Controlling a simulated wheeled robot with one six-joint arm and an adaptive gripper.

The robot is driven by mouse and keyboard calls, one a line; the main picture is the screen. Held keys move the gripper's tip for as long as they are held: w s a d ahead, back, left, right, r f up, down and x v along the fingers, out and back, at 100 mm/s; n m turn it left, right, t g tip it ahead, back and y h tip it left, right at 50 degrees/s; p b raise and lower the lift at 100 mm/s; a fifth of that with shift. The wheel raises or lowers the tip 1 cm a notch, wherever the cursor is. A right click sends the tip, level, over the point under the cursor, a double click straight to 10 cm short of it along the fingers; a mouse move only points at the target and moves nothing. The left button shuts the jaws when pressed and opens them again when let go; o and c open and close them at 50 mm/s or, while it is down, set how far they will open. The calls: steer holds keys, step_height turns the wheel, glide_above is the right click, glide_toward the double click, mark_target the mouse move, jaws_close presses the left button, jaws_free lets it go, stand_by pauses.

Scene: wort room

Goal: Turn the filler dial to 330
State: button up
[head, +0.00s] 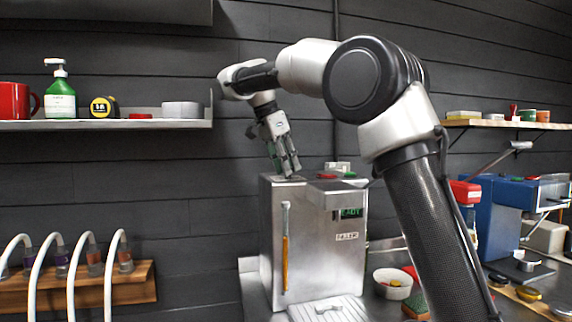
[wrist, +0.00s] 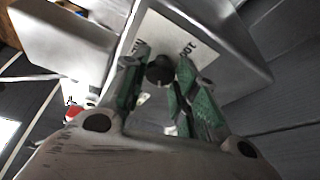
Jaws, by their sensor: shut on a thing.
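The filler appears to be the silver box machine (head: 312,240) in the middle of the head view, with a small green display (head: 351,212) on its front. My gripper (head: 287,172) points down at the left part of its top, fingers closed in. In the wrist view, my gripper (wrist: 158,68) has its green-padded fingers on either side of a dark round dial (wrist: 160,72), shut on it. A pale scale plate (wrist: 182,45) with printed numbers lies around the dial; I can read about 100. The dial's pointer is not readable, and the fingers hide the dial in the head view.
Red and green buttons (head: 327,175) sit on the machine's top, right of my gripper. A shelf (head: 170,124) with a mug, bottle and tape measure is at left. White hoses (head: 75,265) stand lower left. A white bowl (head: 392,284) and blue machine (head: 497,215) are at right.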

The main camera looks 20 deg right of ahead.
steer(key=o, duration=1)
steer(key=shift+r, duration=0.1)
steer(key=v, duration=0.7)
steer(key=shift+a+r, duration=0.15)
